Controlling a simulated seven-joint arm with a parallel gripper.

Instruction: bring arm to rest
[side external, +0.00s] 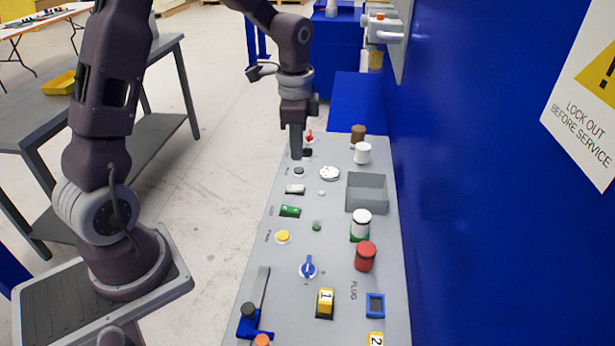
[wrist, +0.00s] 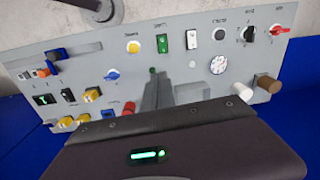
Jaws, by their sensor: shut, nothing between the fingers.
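My gripper (side external: 296,155) points down over the far left part of the grey control panel (side external: 335,221). Its fingers are together with nothing between them. In the side view the fingertips appear beside a small black switch (side external: 307,152) and a red switch (side external: 309,137); I cannot tell whether they touch the panel. In the wrist view the closed fingers (wrist: 156,84) reach out over the panel from the dark gripper body, which hides part of the near edge.
The panel carries a grey open box (side external: 367,192), a red cylinder (side external: 366,257), a white cylinder (side external: 362,153), a brown cylinder (side external: 358,133), and a blue knob (side external: 308,267). A blue wall (side external: 470,200) bounds the right. A grey table (side external: 170,100) stands left over open floor.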

